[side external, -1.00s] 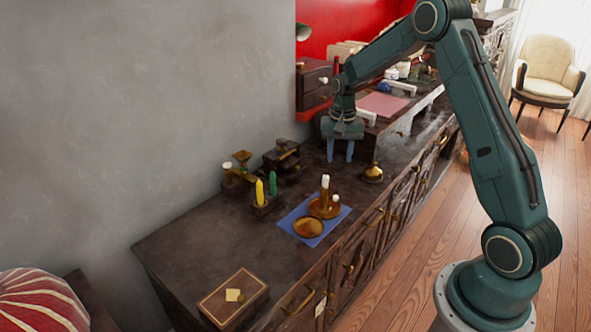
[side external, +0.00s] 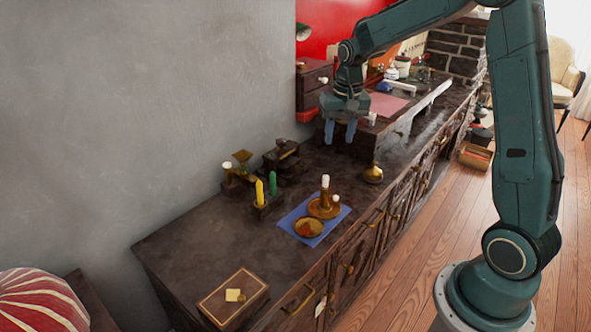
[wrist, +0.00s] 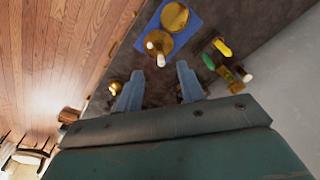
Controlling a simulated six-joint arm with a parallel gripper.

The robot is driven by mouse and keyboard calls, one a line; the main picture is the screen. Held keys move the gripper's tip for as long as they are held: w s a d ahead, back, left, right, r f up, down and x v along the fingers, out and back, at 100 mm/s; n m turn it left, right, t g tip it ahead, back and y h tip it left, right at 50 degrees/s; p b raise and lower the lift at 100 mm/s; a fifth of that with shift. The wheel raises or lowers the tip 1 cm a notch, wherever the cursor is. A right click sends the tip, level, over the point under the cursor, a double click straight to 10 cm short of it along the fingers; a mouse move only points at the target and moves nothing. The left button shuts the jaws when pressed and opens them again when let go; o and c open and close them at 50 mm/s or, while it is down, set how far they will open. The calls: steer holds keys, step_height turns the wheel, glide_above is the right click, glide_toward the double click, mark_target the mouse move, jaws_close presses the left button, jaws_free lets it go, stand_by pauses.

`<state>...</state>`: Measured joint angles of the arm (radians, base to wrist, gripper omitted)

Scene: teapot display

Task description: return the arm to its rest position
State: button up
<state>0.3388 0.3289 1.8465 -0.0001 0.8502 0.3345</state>
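My gripper (side external: 340,139) hangs over the dark sideboard (side external: 200,235) in the side view, fingers pointing down. Its two blue fingers are apart with nothing between them, as the wrist view (wrist: 157,88) also shows. Nearest below it, a brass bell-like piece (side external: 373,173) stands to the right. On a blue mat (side external: 286,222) are a round brass dish (side external: 309,228) and a brass candle holder with white candles (side external: 325,189). My gripper touches none of these. I cannot make out a teapot for certain.
A block with a yellow candle (side external: 260,192) and a green candle (side external: 273,184) stands left of the mat. Small dark devices (side external: 282,156) stand near the wall. A wooden box (side external: 233,298) lies at the near end. A raised shelf with a pink sheet (side external: 384,104) is behind my gripper.

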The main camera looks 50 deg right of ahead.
steer(key=s+a+r+n+t, duration=0.1)
steer(key=s+a+r+n, duration=0.1)
steer(key=s+a, duration=0.3)
steer(key=s+a+r+n+t, duration=0.1)
steer(key=s+a+r+n, duration=0.2)
steer(key=s, duration=0.8)
steer(key=s+a+r+n+t, duration=0.2)
steer(key=s+a+r, duration=0.3)
steer(key=s, duration=0.3)
steer(key=shift+a+n, duration=0.4)
steer(key=shift+a, duration=0.45)
